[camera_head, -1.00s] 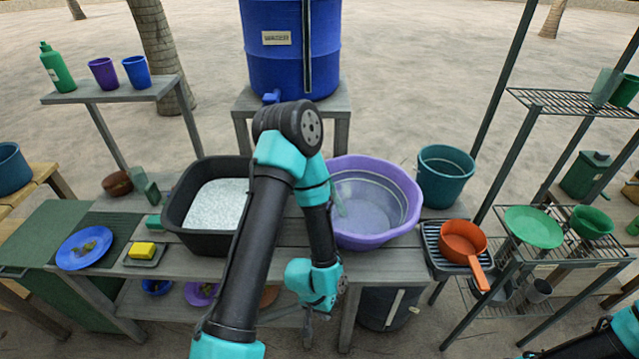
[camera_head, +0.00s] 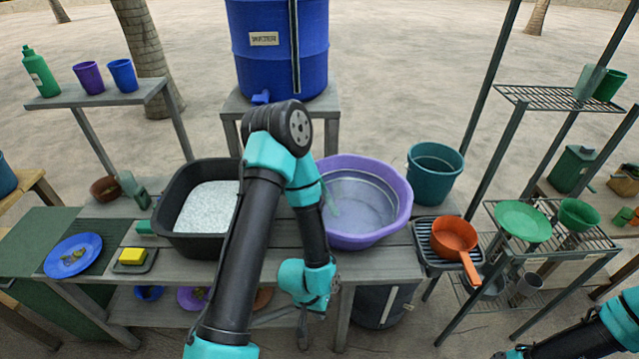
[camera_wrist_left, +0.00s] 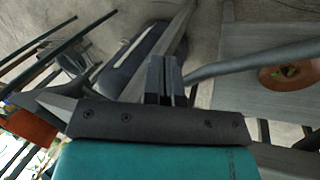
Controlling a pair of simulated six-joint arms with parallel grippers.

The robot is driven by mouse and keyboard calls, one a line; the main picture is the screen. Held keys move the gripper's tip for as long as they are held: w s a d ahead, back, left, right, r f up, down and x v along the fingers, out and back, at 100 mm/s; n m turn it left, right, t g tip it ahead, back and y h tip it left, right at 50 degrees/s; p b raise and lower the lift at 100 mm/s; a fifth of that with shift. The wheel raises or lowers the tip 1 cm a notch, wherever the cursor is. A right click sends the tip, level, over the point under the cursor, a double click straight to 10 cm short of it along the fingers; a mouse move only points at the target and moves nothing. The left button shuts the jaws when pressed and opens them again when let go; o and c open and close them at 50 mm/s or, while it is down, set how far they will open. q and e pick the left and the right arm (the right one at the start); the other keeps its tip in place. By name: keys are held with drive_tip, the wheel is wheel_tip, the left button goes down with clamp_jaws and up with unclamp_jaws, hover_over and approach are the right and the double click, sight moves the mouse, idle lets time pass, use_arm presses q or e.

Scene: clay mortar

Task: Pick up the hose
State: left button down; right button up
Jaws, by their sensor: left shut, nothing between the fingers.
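My left gripper (camera_head: 303,335) hangs low in front of the bench, below the purple basin (camera_head: 408,195). In the left wrist view its two dark fingers (camera_wrist_left: 166,80) are together with nothing between them. A dark grey tube-like piece (camera_wrist_left: 250,62), which may be the hose, runs to the right just beyond the fingertips in that view. It is apart from the fingers as far as I can tell. I cannot make out a hose for certain in the head view. My right arm enters at the lower right; its gripper is too cut off to read.
A dark bin (camera_head: 380,305) stands beneath. A blue barrel (camera_head: 270,60) stands behind. A brown bowl (camera_wrist_left: 285,80) lies on the lower shelf.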

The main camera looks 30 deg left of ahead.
use_arm(q)
drive_tip(key=c, duration=1.8)
unclamp_jaws()
drive_tip(key=o, duration=1)
drive_tip(key=shift+w, duration=0.1)
